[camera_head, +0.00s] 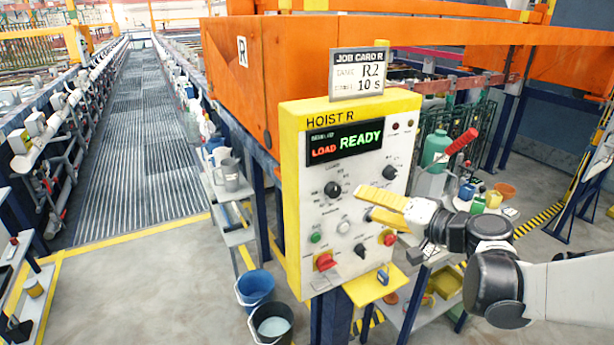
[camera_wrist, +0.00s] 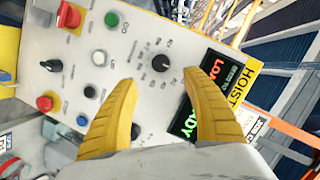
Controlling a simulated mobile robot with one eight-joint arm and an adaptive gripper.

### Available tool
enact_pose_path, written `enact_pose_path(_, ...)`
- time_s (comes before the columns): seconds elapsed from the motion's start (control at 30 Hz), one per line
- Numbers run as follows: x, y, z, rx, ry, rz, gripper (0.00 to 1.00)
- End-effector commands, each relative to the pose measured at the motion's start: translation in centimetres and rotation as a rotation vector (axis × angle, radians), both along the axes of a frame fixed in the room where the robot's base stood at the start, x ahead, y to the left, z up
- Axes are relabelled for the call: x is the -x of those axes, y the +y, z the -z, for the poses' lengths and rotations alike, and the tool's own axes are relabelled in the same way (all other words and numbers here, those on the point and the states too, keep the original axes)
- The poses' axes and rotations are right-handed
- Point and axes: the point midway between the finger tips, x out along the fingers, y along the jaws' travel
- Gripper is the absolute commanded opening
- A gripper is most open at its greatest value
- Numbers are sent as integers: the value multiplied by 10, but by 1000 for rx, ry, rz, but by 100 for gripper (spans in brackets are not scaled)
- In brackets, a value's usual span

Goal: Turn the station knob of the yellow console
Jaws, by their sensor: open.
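The yellow console (camera_head: 292,200), labelled HOIST R, has a white face with several knobs and buttons. Its display (camera_head: 345,142) reads LOAD and READY. A round black knob (camera_head: 332,189) is on the left of the face, and it also shows in the wrist view (camera_wrist: 160,63). A second black knob (camera_head: 390,172) is at the upper right. I cannot read which is the station knob. My gripper (camera_head: 365,202) is open and empty in front of the face. In the wrist view its yellow fingers (camera_wrist: 160,80) frame the left knob, which shows just beyond the tips; contact cannot be told.
Red knobs (camera_head: 324,261) and a green button (camera_head: 315,238) sit lower on the face. The job card (camera_head: 359,74) above reads R2, 10 s. A shelf with bottles is behind my arm.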

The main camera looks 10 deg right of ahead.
Motion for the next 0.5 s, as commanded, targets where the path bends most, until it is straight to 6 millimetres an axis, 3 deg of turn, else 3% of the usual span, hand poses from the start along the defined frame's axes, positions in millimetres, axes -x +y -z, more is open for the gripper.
enact_pose_path(0.17, -16, 8, 4, -7, -8, -1, 57)
enact_pose_path(0.5, -72, 41, 19, -8, -6, -1, 57)
